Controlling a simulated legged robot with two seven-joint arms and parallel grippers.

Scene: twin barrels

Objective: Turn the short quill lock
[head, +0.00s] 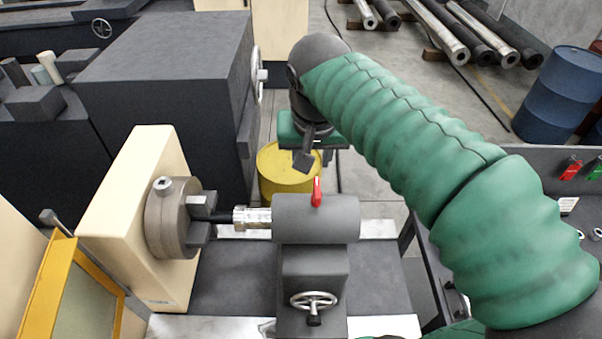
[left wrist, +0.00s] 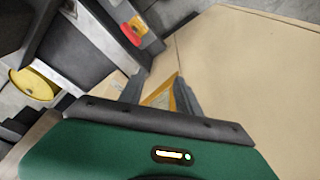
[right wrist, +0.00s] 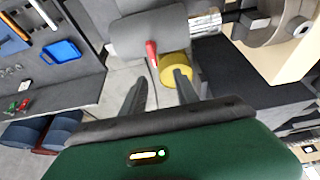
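The quill lock is a short red lever (head: 317,192) standing nearly upright on top of the grey tailstock (head: 330,222). The lever also shows in the right wrist view (right wrist: 152,54), beyond my right fingertips. The bright quill (head: 253,218) sticks out of the tailstock to the left, towards the chuck (head: 174,218). My right gripper (right wrist: 159,78) is open and empty, with the lever showing in line with the gap between its fingers. In the head view it hangs behind the lever, apart from it. My left gripper (left wrist: 159,77) is open and empty; the head view does not show it.
A handwheel (head: 314,300) sits on the tailstock's front. A yellow barrel (head: 286,168) stands behind the lathe and blue barrels (head: 557,95) at the far right. A cream panel (left wrist: 250,80) fills the right of the left wrist view. A tool bench (head: 545,165) stands at right.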

